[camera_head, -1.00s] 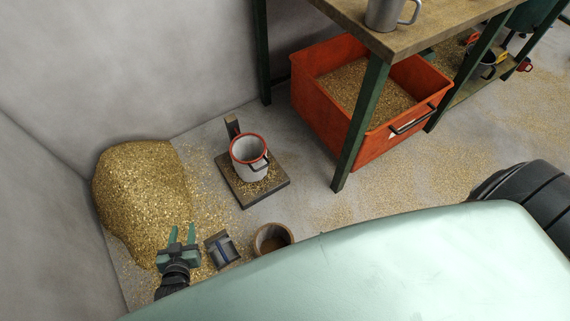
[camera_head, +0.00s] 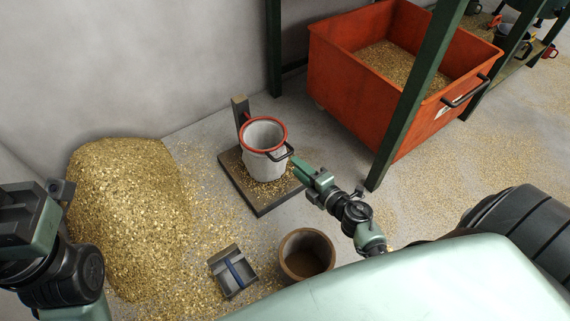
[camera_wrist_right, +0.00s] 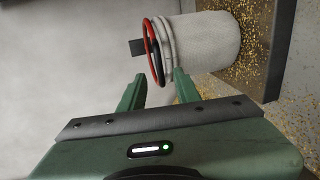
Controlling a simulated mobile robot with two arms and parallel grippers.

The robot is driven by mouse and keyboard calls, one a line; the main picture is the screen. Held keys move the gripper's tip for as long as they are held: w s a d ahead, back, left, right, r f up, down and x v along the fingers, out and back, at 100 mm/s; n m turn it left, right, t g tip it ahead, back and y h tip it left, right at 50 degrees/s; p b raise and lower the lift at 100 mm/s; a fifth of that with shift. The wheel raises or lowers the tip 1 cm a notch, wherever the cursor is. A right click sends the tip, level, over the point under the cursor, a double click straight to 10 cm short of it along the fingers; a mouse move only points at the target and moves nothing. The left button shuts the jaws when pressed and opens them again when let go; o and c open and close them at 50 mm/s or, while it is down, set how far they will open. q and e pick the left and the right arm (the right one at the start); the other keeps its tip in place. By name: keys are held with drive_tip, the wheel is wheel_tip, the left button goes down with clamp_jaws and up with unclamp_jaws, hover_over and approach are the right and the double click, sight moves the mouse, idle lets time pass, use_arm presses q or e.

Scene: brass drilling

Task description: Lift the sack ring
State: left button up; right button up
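The red sack ring (camera_head: 243,131) sits around the mouth of a white sack (camera_head: 264,165), with a black handle (camera_head: 280,154) on its right side. The sack stands on a square plate (camera_head: 257,200) with a short post behind. In the right wrist view, the ring (camera_wrist_right: 149,45) and handle are just ahead, around the gap between the fingertips. My right gripper (camera_head: 298,169) is open, its fingers (camera_wrist_right: 155,86) pointing toward the handle, with nothing visibly gripped. My left gripper (camera_head: 30,215) is at the left edge; its fingers cannot be made out.
A pile of brass chips (camera_head: 125,215) lies at left. A scoop-like tray (camera_head: 233,271) and a round pot (camera_head: 306,255) stand in front of the plate. A red bin (camera_head: 350,97) of chips and green table legs (camera_head: 415,95) are at right.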

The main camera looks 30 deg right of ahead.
sight(285, 155)
drive_tip(key=b+x, duration=0.1)
drive_tip(key=x, duration=0.6)
drive_tip(key=shift+w+b, duration=0.25)
drive_tip(key=shift+b, duration=0.15)
clamp_jaws()
idle(1.0)
